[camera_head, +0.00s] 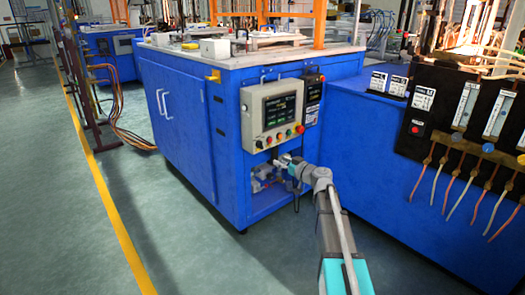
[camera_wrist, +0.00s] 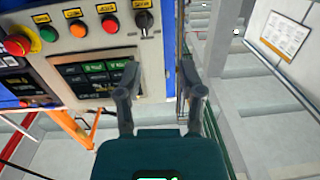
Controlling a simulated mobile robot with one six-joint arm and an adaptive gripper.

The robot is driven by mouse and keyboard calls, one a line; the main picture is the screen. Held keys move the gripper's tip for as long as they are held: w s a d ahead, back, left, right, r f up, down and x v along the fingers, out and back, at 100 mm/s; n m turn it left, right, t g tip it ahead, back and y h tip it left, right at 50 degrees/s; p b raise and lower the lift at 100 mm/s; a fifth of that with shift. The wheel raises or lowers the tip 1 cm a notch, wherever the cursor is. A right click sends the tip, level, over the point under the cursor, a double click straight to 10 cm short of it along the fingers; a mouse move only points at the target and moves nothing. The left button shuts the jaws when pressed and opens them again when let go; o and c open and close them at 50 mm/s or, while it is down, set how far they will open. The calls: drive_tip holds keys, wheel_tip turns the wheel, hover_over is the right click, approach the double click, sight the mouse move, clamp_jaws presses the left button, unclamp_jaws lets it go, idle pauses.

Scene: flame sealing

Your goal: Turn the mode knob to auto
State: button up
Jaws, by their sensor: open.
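The mode knob (camera_wrist: 144,20) is a small black knob at the end of the button row. It sits on the grey control panel (camera_head: 249,118), which shows upside down in the wrist view. In the head view the knob (camera_head: 259,144) is tiny at the panel's lower left; its setting is unreadable. My gripper (camera_wrist: 158,66) is open and empty, its two fingers apart. In the wrist view the knob lies beyond the fingertips, slightly left of the middle of the gap, with no contact visible. In the head view my gripper (camera_head: 284,160) is just below the panel.
The panel's screen (camera_head: 280,108) is lit. A blue cabinet (camera_head: 181,143) carries the panel, with an open lower bay. Clear floor lies at left.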

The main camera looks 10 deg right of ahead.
sight(261, 145)
drive_tip(key=shift+w+d+r+t, duration=0.15)
drive_tip(key=shift+w+d+t, duration=0.15)
drive_tip(key=shift+d, duration=0.15)
drive_tip(key=shift+w+d+r+t, duration=0.15)
drive_tip(key=shift+w+d+t, duration=0.1)
drive_tip(key=shift+d, duration=0.2)
drive_tip(key=shift+w+a, duration=0.1)
drive_tip(key=shift+w, duration=0.05)
drive_tip(key=x, duration=1.3)
drive_tip(key=shift+w+f, duration=0.15)
drive_tip(key=shift+w, duration=0.15)
clamp_jaws()
